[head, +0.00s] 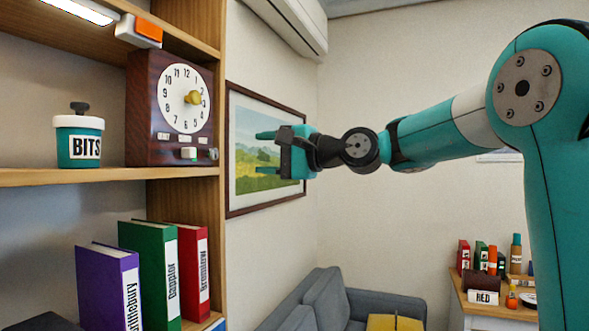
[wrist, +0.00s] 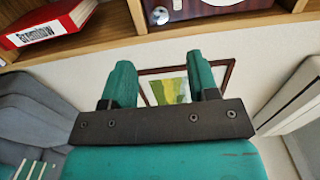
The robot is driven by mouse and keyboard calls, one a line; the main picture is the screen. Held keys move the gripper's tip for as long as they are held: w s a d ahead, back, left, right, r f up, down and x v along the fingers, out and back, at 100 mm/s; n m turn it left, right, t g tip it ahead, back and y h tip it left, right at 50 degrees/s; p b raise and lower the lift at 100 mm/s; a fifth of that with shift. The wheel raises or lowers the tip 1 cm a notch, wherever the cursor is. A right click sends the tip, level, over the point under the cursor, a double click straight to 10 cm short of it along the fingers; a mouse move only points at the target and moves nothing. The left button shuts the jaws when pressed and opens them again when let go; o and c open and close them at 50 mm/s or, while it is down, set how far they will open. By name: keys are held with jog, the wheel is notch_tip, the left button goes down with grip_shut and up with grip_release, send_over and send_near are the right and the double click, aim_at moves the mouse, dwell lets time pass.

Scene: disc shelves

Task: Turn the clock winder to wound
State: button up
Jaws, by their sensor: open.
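The clock (head: 140,125) is a dark red-brown wooden box on the shelf, with a white numbered dial (head: 180,80). A brass knob (head: 193,97) sticks out of the dial, right of its middle. Small labels, a pale switch (head: 188,153) and a small silver knob (head: 213,154) are low on its front. I cannot tell which knob is the winder. My gripper (head: 267,152) is open and empty, right of the clock and apart from it. In the wrist view its fingers (wrist: 160,80) are spread; part of the clock (wrist: 185,11) shows at the top edge.
A teal BITS jar (head: 78,146) stands left of the clock on the same shelf (head: 60,178). Purple, green and red binders (head: 192,270) stand below. A framed picture (head: 265,190) hangs on the wall behind my gripper. A grey sofa (head: 330,300) and a side table (head: 500,310) are lower right.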

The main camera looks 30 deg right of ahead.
jog(key=b+v, duration=0.1)
jog(key=v, duration=0.5)
dwell(0.3)
jog(key=s+a+f+n+g+h, duration=0.1)
jog(key=s+a+f+n+g, duration=0.35)
jog(key=a+f, duration=0.35)
jog(key=s+a+f+n+g+h, duration=0.1)
jog(key=s+a+f+n+g, duration=0.4)
jog(key=f, duration=0.6)
jog(key=s+a+f+n+g+h, duration=0.1)
jog(key=s+f+n+g+h, duration=0.3)
jog(key=s+f+n, duration=0.4)
jog(key=s+f+g, duration=0.1)
jog(key=s+f, duration=0.3)
jog(key=s, duration=0.3)
jog(key=shift+s+a+f, duration=0.25)
jog(key=shift+a+f, duration=0.1)
jog(key=shift+a, duration=0.05)
